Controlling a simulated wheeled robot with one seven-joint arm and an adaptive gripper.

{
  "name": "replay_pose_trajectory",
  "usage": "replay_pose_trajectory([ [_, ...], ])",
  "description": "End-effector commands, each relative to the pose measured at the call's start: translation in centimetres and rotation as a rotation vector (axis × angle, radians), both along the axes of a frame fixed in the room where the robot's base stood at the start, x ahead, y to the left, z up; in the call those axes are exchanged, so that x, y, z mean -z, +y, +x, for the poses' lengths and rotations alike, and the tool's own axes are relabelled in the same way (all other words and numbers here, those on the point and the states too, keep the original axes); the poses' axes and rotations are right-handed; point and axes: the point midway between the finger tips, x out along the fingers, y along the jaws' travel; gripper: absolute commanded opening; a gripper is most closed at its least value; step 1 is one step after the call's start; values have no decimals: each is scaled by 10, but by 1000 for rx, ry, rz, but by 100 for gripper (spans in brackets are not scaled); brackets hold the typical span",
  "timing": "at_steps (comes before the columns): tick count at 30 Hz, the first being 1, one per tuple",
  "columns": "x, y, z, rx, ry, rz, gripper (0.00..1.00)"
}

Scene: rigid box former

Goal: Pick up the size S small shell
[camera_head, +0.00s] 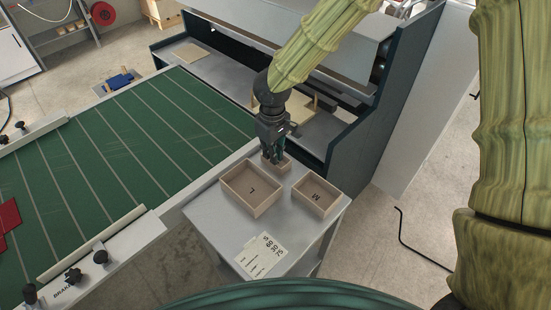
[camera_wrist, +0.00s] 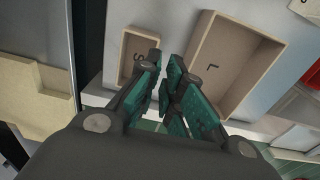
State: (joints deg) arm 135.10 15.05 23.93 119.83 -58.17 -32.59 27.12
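The small shell marked S (camera_wrist: 140,43) is a little open-topped tan box. In the head view the small shell (camera_head: 284,166) shows only in part, behind and beside my gripper (camera_head: 271,158). In the wrist view my gripper (camera_wrist: 165,62) has its two fingers apart, with a narrow gap and nothing seen between the tips. The left finger covers part of the small shell's right side. The tips are close to that side wall; I cannot tell whether they touch it.
The larger shell marked L (camera_head: 252,188) stands close by the gripper, also in the wrist view (camera_wrist: 232,62). The shell marked M (camera_head: 316,195) stands to its right. A printed card (camera_head: 262,255) lies on the grey table's (camera_head: 215,222) front. A green conveyor (camera_head: 125,150) is at left.

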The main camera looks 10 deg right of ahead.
Motion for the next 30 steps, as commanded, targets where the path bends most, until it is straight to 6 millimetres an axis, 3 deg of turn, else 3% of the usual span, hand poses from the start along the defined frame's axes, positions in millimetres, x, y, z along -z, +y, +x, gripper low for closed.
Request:
replay_pose_trajectory([
  [7, 24, 2, 26, -2, 28, 1, 8],
  [22, 69, -1, 23, -1, 32, -3, 8],
  [30, 74, 0, 25, -1, 31, -2, 8],
])
